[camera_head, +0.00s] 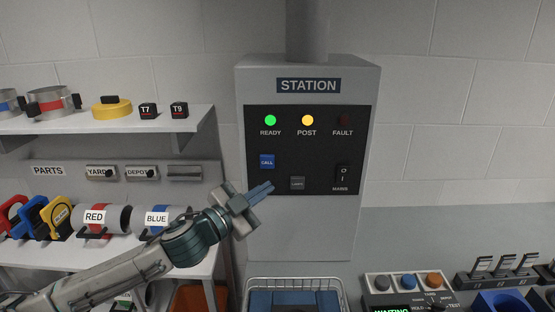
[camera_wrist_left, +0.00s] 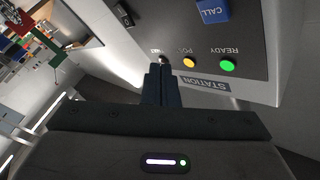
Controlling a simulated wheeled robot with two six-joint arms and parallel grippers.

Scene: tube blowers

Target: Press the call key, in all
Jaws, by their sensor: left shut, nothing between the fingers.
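The blue CALL key (camera_head: 267,161) is on the black panel of the grey STATION box (camera_head: 368,150), on the left under the lamps. It also shows, upside down, at the top edge of the left wrist view (camera_wrist_left: 212,10). My left gripper (camera_head: 262,189) is shut and empty, just below the key in the head view and apart from it. Its closed fingers also show in the left wrist view (camera_wrist_left: 160,75). READY (camera_head: 270,120) glows green and POST (camera_head: 307,120) glows amber. FAULT (camera_head: 344,119) is dark. My right gripper is out of view.
A grey key (camera_head: 297,183) and a MAINS switch (camera_head: 342,174) share the panel. A wire basket (camera_head: 293,283) stands below the box. Shelves with parts (camera_head: 100,125) are at the left. A button console (camera_head: 405,284) and card holders (camera_head: 500,268) are at lower right.

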